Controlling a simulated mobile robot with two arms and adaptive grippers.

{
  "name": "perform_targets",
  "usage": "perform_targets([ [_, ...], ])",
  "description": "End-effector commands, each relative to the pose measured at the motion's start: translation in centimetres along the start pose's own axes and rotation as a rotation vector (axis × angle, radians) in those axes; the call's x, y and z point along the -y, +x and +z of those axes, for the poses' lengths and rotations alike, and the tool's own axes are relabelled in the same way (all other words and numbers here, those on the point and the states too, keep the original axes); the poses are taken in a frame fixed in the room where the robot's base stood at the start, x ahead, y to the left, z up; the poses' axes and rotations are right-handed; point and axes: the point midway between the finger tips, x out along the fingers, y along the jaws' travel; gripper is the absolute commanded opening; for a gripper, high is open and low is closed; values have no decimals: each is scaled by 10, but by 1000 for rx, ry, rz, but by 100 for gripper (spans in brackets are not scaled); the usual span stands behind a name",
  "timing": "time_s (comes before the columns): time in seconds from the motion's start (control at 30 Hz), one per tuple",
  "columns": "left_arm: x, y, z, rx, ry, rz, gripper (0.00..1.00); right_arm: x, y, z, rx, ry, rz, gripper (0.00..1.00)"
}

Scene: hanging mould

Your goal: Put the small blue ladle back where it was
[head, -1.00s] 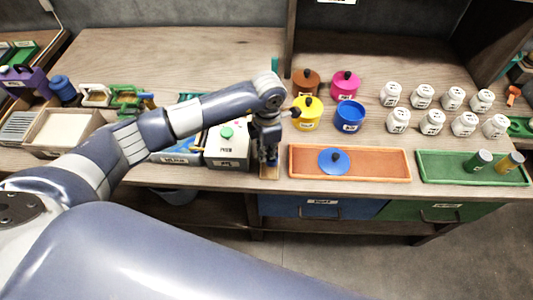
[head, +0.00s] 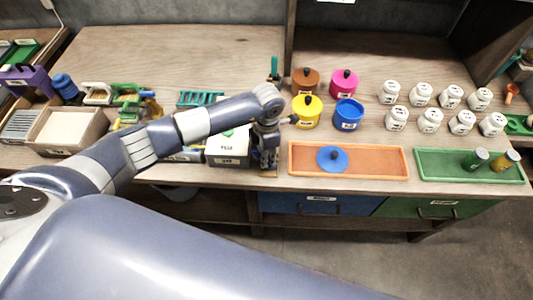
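My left gripper (head: 268,160) points down at the front of the bench, between the white box (head: 228,150) and the orange tray (head: 297,164). Its fingers are small and dark, and I cannot tell whether they are open or shut. A small wooden piece (head: 268,174) shows just below the fingers at the bench's front edge. I cannot make out the small blue ladle clearly; it may be hidden at the fingers. My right gripper is not in view.
A blue lid (head: 332,159) lies in the orange tray. Brown (head: 305,82), pink (head: 343,83), yellow (head: 306,113) and blue (head: 348,115) pots stand behind it. Several white jars stand to the right. A green tray (head: 440,166) holds two jars.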

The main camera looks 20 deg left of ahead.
Motion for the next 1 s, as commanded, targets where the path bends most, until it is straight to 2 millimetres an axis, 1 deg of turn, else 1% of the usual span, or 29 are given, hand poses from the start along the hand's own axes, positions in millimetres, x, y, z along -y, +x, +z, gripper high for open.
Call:
perform_targets([
  [0.13,0,0,0,0,0,0,26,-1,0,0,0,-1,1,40],
  [0.23,0,-4,0,0,0,-1,26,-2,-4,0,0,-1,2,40],
  [0.33,-1,-12,1,3,1,3,26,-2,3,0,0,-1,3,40],
  [0.47,-2,-37,1,5,2,4,26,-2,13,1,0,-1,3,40],
  [0.7,-1,-89,1,4,1,4,26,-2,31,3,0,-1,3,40],
  [0.8,-1,-105,1,4,1,3,26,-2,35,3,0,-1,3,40],
  [0.9,0,-115,0,2,0,1,26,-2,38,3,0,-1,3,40],
  [1.0,0,-121,0,0,0,1,26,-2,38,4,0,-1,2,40],
])
